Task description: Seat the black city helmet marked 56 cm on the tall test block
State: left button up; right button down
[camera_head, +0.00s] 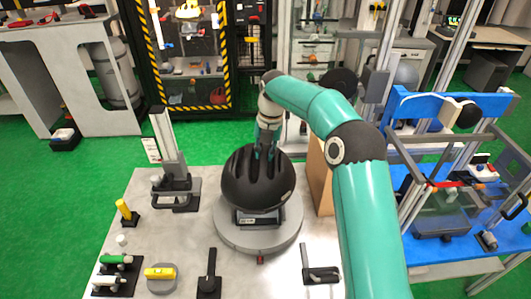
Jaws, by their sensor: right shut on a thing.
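A black helmet (257,185) with long vents is in the middle of the near table, over a round grey plate (230,235). My right gripper (266,150) reaches down from above and is shut on the top of the helmet. A dark base with a small light label (247,219) shows under the helmet's front edge. Any test block above that base is hidden by the helmet, and I cannot tell whether the helmet rests on it or hangs just above. The 56 cm mark cannot be read. My left gripper is not in view.
A grey upright stand (167,145) is left of the plate. A yellow cylinder (124,209), a green-handled tool (117,260) and black tools (209,272) lie around the table's left and front. A brown panel (320,178) stands right of the helmet. A blue bench (420,110) is farther right.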

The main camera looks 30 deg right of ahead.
jog(key=shift+a+f, duration=0.3)
jog(key=shift+f, duration=0.05)
jog(key=c, duration=1.2)
grip_release()
jog(key=o, duration=0.3)
jog(key=shift+w, duration=0.15)
jog(key=c, duration=0.4)
jog(key=shift+o, duration=0.2)
jog(key=shift+d, duration=0.1)
jog(key=shift+r, duration=0.25)
jog(key=shift+r+p, duration=0.95)
jog(key=shift+p, duration=0.15)
jog(key=shift+r, duration=0.2)
